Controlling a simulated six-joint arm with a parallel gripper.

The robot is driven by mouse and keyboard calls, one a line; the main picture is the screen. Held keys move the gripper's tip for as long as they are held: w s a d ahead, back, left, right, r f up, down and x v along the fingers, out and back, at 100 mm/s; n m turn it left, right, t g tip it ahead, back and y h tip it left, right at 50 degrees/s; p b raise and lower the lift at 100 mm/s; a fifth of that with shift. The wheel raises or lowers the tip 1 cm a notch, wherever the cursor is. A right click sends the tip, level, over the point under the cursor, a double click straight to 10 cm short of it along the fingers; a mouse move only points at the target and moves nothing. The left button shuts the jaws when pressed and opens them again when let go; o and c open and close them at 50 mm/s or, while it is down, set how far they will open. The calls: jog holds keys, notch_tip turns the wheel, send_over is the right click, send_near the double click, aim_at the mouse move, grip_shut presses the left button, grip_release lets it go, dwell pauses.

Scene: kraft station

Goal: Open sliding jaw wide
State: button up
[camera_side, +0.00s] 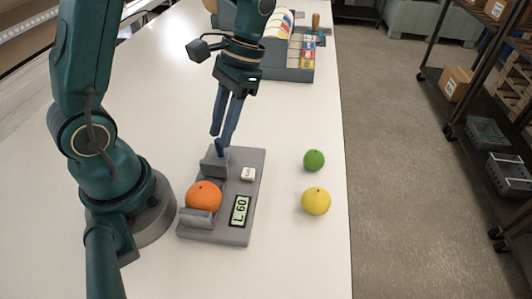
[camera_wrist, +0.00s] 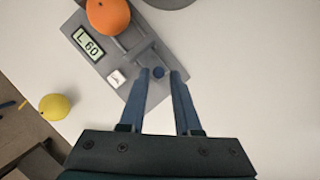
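A grey gauge base (camera_side: 228,235) lies on the table with an orange (camera_side: 203,195) between two grey jaws. The far jaw (camera_side: 213,164), apparently the sliding one, carries a small blue knob (camera_wrist: 158,72). The near jaw (camera_side: 195,218) stands at the base's front end. The display (camera_side: 240,211) reads "L 60"; it also shows in the wrist view (camera_wrist: 88,45). My gripper (camera_side: 221,143) points down at the knob. In the wrist view its blue fingers (camera_wrist: 160,74) are apart, one on each side of the knob, seemingly without gripping it.
A small white labelled block (camera_side: 248,174) sits on the base. A green lime (camera_side: 314,160) and a yellow lemon (camera_side: 316,201) lie to its right near the table edge. A grey rack with coloured items (camera_side: 290,72) stands at the back.

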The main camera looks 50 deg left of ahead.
jog(key=shift+v, duration=1.15)
notch_tip(320, 180, up, 6)
jog(key=t, duration=1)
send_over(217, 166)
